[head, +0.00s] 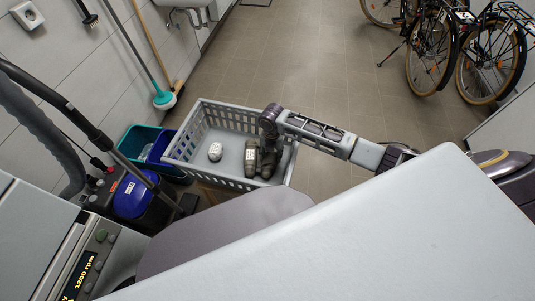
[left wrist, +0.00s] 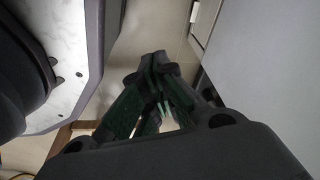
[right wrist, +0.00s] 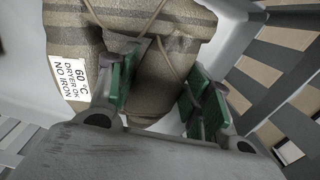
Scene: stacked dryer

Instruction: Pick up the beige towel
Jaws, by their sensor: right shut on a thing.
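The beige towel (right wrist: 130,25) is a striped, folded bundle with a cord round it and a white care label. It lies in the grey laundry basket (head: 185,140), and its labelled side shows in the head view (head: 250,162). My right gripper (right wrist: 165,85) reaches down into the basket and is shut on part of the towel, with fabric between its green-padded fingers. Its fingertips are partly hidden by the fabric. My left gripper (left wrist: 160,65) shows in the left wrist view with its fingers together and nothing visible between them. It is not visible in the head view.
A small pale item (head: 215,151) lies at the left inside the basket. Teal and blue bins (head: 135,140) and a vacuum cleaner (head: 130,198) stand left of it. Bicycles (head: 440,50) stand at the back right. The tiled floor (head: 300,50) behind the basket is clear.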

